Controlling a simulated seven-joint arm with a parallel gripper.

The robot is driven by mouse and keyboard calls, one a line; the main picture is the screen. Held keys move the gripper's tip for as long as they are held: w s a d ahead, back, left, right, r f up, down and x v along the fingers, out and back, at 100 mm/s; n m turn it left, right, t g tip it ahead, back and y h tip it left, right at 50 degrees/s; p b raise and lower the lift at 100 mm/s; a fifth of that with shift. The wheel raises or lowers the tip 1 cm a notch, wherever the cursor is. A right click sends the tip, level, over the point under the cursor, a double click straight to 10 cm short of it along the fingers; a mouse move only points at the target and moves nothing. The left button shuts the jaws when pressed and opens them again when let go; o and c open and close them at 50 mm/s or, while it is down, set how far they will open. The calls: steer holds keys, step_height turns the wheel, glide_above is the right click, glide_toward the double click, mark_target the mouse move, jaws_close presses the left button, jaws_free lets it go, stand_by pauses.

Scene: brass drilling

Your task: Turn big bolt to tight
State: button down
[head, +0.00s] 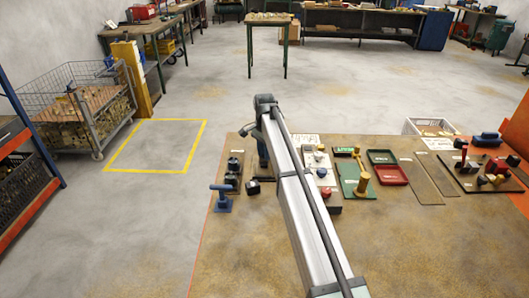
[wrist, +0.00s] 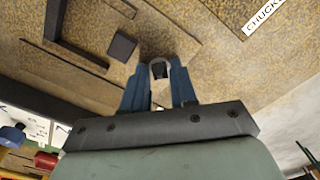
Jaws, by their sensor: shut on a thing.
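In the head view a brass bolt-like piece (head: 362,184) stands on a green board (head: 347,176), right of my arm. I cannot tell for sure that it is the big bolt. My gripper (wrist: 160,75) shows in the wrist view with its blue fingers close together. They are shut on a small pale, rounded piece with a dark middle (wrist: 160,69), which I cannot identify. Below it is the speckled brown tabletop (wrist: 215,75). In the head view my arm hides most of the gripper, at the table's left part, away from the green board.
Black blocks (head: 232,178) and a blue clamp-like piece (head: 222,198) stand at the table's left. A dark block (wrist: 122,46) and a CHUCK label (wrist: 264,18) show in the wrist view. Red and green trays (head: 391,175) lie right of the green board. The table's front is clear.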

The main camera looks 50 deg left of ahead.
stand_by(0.3)
steer(key=c, duration=0.9)
jaws_free()
step_height(320, 180, up, 14)
steer(key=shift+f, duration=0.1)
